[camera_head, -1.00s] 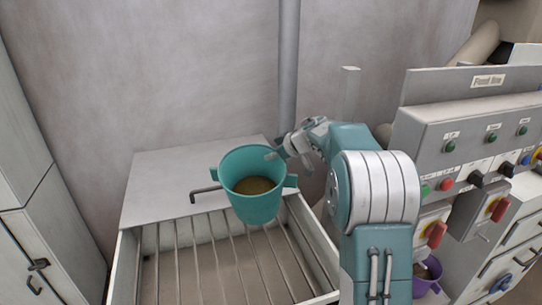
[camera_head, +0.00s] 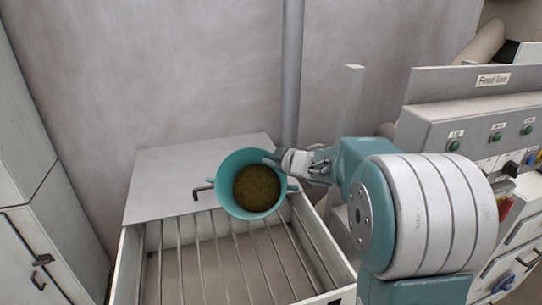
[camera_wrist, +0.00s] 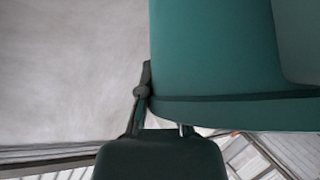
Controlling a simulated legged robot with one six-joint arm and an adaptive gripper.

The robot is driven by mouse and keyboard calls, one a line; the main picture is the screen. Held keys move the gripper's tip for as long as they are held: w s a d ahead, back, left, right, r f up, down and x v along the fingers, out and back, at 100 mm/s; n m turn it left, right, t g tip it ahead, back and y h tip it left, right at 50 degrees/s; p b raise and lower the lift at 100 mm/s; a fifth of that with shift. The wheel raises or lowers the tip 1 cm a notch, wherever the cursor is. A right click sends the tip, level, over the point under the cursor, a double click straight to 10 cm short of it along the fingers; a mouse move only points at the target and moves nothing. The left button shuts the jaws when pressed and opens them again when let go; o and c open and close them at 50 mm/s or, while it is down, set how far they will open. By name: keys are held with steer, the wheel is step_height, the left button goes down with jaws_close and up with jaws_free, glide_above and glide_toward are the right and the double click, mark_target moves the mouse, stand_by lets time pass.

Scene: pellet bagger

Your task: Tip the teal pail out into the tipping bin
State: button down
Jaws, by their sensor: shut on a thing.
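The teal pail (camera_head: 232,200) hangs over the back part of the tipping bin (camera_head: 128,268), with brown pellets (camera_head: 257,188) inside it. Its mouth leans toward the head camera and the pellets are still within it. My gripper (camera_head: 280,160) is shut on the pail at its right rim; the exact contact is small in the head view. In the wrist view the pail (camera_wrist: 215,60) fills the upper right, close to a dark part of my gripper (camera_wrist: 160,140). The bin is open-topped with several bars across it.
The bin's flat back lid (camera_head: 165,175) stands behind the pail, with a bent handle at its front. A grey pipe (camera_head: 291,70) runs up the wall. A control panel (camera_head: 470,125) stands at the right and a cabinet (camera_head: 40,235) at the left.

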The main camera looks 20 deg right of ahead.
steer(key=s+a+f+n+t+y, duration=0.1)
steer(key=s+a+f+n+t, duration=0.1)
steer(key=s, duration=0.4)
steer(key=s+a+f+n+t+y, duration=0.1)
steer(key=s+a+f+n+t, duration=0.2)
steer(key=s+a+n+t, duration=0.1)
steer(key=s+n+t, duration=0.1)
steer(key=s+n, duration=0.1)
steer(key=s, duration=0.1)
steer(key=shift+a+f+t+y, duration=0.15)
steer(key=shift+f+t+y, duration=0.15)
steer(key=shift+y, duration=0.1)
stand_by(0.5)
